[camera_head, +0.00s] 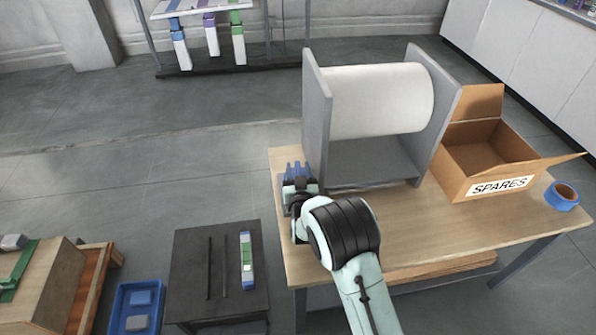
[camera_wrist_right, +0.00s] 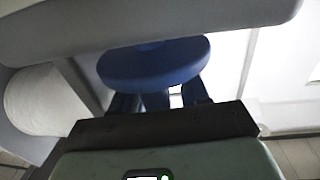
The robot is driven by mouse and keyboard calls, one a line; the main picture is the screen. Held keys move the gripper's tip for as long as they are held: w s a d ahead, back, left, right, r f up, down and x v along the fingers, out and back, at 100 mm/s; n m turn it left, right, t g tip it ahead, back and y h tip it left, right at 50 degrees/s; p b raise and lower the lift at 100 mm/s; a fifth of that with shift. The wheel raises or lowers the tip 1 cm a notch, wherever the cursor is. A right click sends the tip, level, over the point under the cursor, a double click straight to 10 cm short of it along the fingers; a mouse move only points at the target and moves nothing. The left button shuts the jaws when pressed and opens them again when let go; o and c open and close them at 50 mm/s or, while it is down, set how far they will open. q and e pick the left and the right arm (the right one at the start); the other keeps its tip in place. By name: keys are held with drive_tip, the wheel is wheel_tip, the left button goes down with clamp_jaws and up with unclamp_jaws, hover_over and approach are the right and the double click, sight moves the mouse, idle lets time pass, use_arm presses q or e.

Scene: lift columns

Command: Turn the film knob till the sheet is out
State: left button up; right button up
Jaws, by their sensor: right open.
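The white film roll (camera_head: 382,98) lies across a grey stand (camera_head: 316,115) on the wooden table. It also shows at the left of the right wrist view (camera_wrist_right: 38,100). A round blue knob (camera_wrist_right: 152,66) sits beside a grey panel in the right wrist view. My right gripper (camera_head: 294,170) is at the left outer side of the stand. Its blue fingers are open, just by the knob and partly hidden behind it. I cannot tell whether they touch it. No loose sheet shows. My left gripper is out of view.
An open SPARES box (camera_head: 455,170) and a blue tape roll (camera_head: 562,196) stand right of the film stand. A dark low table (camera_head: 190,285) and a blue bin (camera_head: 122,305) are at lower left. The wooden table (camera_head: 420,240) is bare in front.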

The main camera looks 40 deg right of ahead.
clamp_jaws()
